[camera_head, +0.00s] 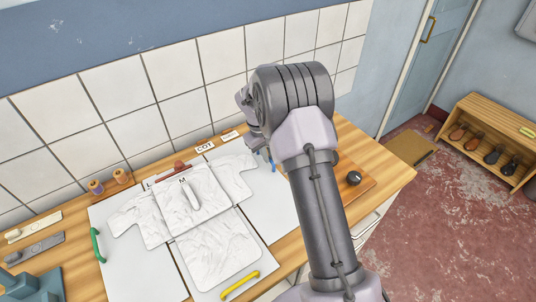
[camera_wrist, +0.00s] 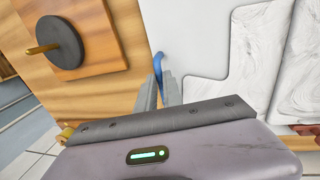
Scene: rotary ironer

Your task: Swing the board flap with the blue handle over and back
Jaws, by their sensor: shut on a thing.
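The white folding board lies on the wooden counter with a white shirt (camera_head: 215,245) spread on it. Its right flap (camera_head: 268,205) looks flat, partly hidden by my arm, and also shows in the wrist view (camera_wrist: 190,30). The blue handle (camera_wrist: 161,63) is at the flap's outer edge. My gripper (camera_wrist: 163,82) is shut on the blue handle, with the fingers hiding part of it. In the head view my arm hides most of the gripper and handle.
The left flap has a green handle (camera_head: 97,245), the lower flap a yellow handle (camera_head: 240,285). A dark round knob (camera_head: 354,178) on a wooden block (camera_wrist: 105,35) stands right of the board. A tiled wall (camera_head: 170,70) is behind. A shoe rack (camera_head: 490,140) is far right.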

